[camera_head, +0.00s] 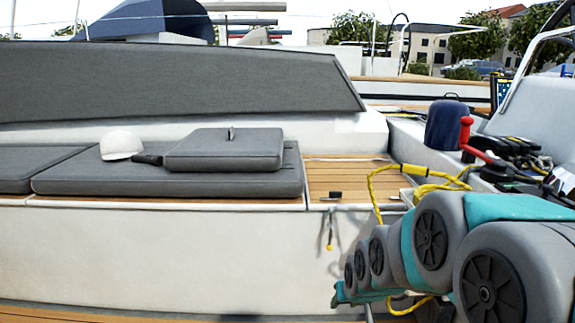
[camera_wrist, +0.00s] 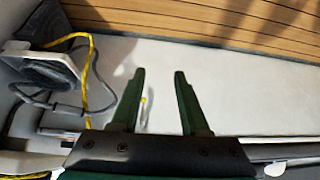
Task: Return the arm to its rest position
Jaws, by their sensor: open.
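My arm shows as grey and teal links at the lower right of the head view. My gripper shows in the wrist view (camera_wrist: 160,75) as two dark green fingers, spread apart with nothing between them. The fingers are over a pale white surface. In the head view the arm reaches in from the right, in front of the white cockpit wall (camera_head: 180,245). The fingers cannot be made out clearly in that view.
A yellow rope (camera_head: 378,195) hangs close behind my arm. A red-handled winch (camera_head: 466,132) and dark blue bag (camera_head: 445,125) stand at right. Grey cushions (camera_head: 90,175) and a white cap (camera_head: 121,145) lie on the bench at left. A yellow cord (camera_wrist: 88,70) shows in the wrist view.

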